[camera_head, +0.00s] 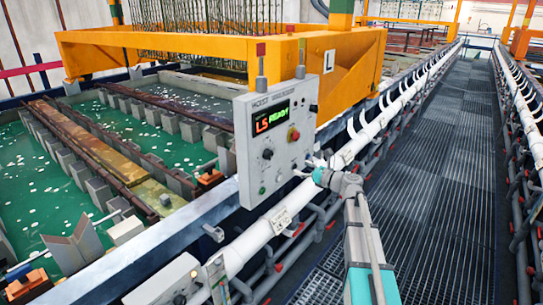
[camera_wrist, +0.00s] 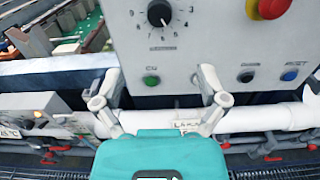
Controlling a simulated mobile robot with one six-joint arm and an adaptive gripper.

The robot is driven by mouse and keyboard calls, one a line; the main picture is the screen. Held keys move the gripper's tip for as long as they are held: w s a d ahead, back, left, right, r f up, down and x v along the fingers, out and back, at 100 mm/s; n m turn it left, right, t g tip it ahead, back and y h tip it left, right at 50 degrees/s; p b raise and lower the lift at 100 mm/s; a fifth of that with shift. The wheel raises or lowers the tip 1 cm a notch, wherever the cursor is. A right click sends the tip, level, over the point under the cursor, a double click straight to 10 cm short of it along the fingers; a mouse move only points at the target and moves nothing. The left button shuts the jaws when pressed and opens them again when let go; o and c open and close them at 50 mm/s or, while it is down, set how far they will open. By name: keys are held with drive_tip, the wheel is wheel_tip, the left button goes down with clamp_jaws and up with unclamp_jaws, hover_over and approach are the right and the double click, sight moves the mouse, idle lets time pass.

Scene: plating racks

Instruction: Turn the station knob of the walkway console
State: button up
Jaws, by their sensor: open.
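The walkway console (camera_head: 273,150) is a grey upright panel beside the walkway, with a lit display (camera_head: 271,119) showing "L5" in red and "READY" in green. The station knob (camera_head: 267,154), a round black knob with a pale pointer, sits on its lower left; in the wrist view the knob (camera_wrist: 159,13) is at the top, with numbers around it. My gripper (camera_head: 311,166) is in front of the console's lower right edge. In the wrist view my gripper (camera_wrist: 158,82) is open and empty, its two fingers spread below the knob, apart from it.
A red emergency button on yellow (camera_head: 293,134) is right of the knob, also in the wrist view (camera_wrist: 268,8). Green (camera_wrist: 151,80), black (camera_wrist: 246,76) and blue (camera_wrist: 289,76) buttons lie below. A white pipe (camera_head: 255,234) runs under the console. The grated walkway (camera_head: 440,180) is clear.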

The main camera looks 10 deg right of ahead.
sight(270, 156)
drive_tip(key=shift+a, duration=0.1)
drive_tip(key=x, duration=1.3)
drive_tip(key=shift+w+a, duration=0.25)
drive_tip(key=shift+w, duration=0.05)
drive_tip(key=c, duration=1.2)
drive_tip(key=shift+o, duration=0.2)
drive_tip(key=shift+n, duration=3)
